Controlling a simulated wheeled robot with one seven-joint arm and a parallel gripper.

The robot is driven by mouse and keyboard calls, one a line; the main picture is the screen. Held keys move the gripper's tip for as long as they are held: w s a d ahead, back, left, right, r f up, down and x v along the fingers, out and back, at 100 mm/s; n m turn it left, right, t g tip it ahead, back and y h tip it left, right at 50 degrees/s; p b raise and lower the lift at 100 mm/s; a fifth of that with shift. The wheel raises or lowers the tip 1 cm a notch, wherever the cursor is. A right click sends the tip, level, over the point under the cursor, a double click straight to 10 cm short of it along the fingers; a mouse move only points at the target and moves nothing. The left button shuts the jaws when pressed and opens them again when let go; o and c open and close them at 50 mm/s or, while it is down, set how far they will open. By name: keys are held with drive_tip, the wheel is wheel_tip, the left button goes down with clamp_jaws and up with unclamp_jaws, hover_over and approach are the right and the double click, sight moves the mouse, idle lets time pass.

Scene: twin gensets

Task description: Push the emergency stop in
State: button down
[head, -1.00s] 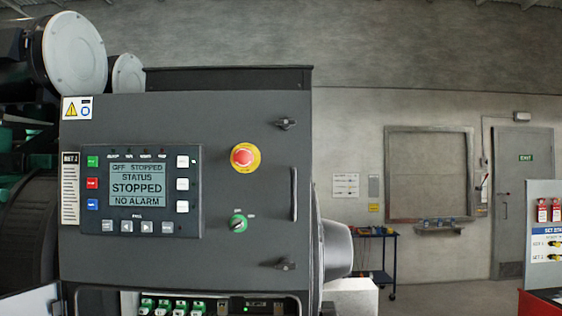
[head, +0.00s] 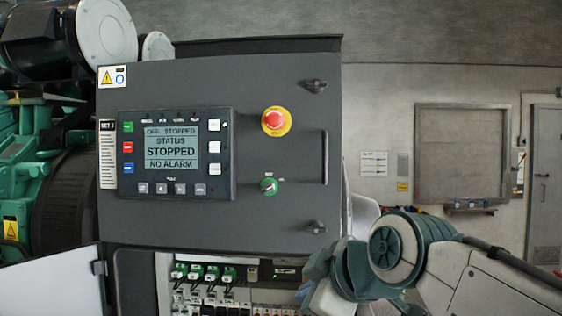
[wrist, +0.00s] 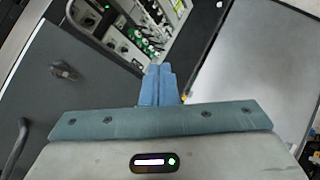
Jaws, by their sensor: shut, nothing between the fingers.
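The emergency stop (head: 275,121) is a red mushroom button on a yellow ring, at the upper right of the grey control panel door (head: 270,222). It is not seen in the wrist view. My gripper (wrist: 159,78) shows in the wrist view with its blue fingers together and nothing between them. It points toward the open lower compartment with green connectors (wrist: 146,45). In the head view my arm is at the lower right, below and to the right of the button and apart from it. The fingers are hard to make out there.
A display unit (head: 176,152) reads STOPPED and NO ALARM. An open lower flap (head: 50,284) stands at the left. The space before the button is clear.

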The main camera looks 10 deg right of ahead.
wheel_tip(320, 180, up, 26)
drive_tip(key=d+n+t+y+b, duration=0.2)
drive_tip(key=n+t+y, duration=0.3)
drive_tip(key=n, duration=0.7)
drive_tip(key=shift+n+y+b, duration=0.4)
drive_tip(key=shift+y, duration=0.2)
drive_tip(key=shift+f, duration=0.1)
drive_tip(key=p, duration=0.4)
approach(268, 120)
drive_tip(key=a, duration=0.1)
drive_tip(key=w+a, duration=0.2)
drive_tip(key=a, duration=0.1)
drive_tip(key=shift+w+a, duration=0.1)
drive_tip(key=shift+w+d+p, duration=0.3)
drive_tip(key=shift+w+p, duration=0.25)
drive_tip(key=shift+w, duration=0.05)
drive_tip(key=shift+w+d, duration=0.1)
drive_tip(key=shift+w, duration=0.45)
